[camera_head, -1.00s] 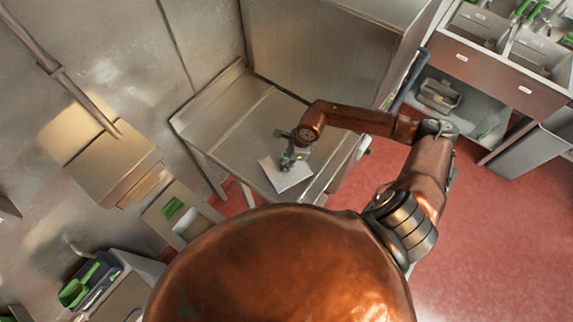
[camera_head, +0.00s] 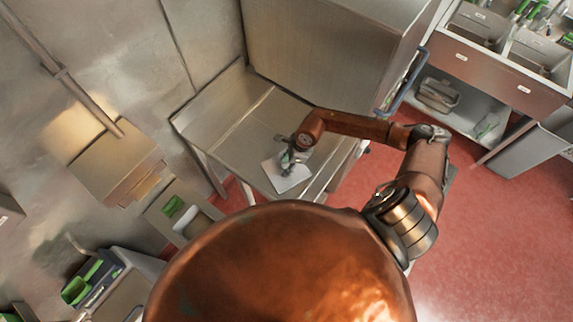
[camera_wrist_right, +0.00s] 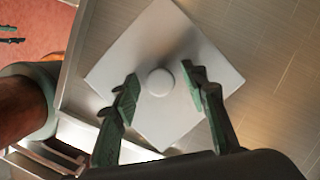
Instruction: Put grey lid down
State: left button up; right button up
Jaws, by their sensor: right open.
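The grey lid (camera_head: 289,177) is a flat square plate lying on the steel table (camera_head: 262,125), near its front edge. In the right wrist view the lid (camera_wrist_right: 199,62) shows a round knob (camera_wrist_right: 160,82) at its middle. My right gripper (camera_head: 287,164) is over the lid; in the right wrist view its two fingers (camera_wrist_right: 160,82) stand open on either side of the knob, with gaps between them and it. My left gripper is not in view.
A large steel cabinet (camera_head: 320,50) stands behind the table. A steel sink unit (camera_head: 490,75) stands at the upper right. Cardboard-coloured boxes (camera_head: 115,165) are at the left. The red floor (camera_head: 485,220) is clear at the right.

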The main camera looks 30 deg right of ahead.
aim_at(295, 169)
jog(key=shift+r, duration=0.25)
jog(key=b+v, duration=0.2)
jog(key=v, duration=0.9)
jog(key=shift+r+b, duration=0.35)
jog(key=shift+d, duration=0.1)
dwell(0.8)
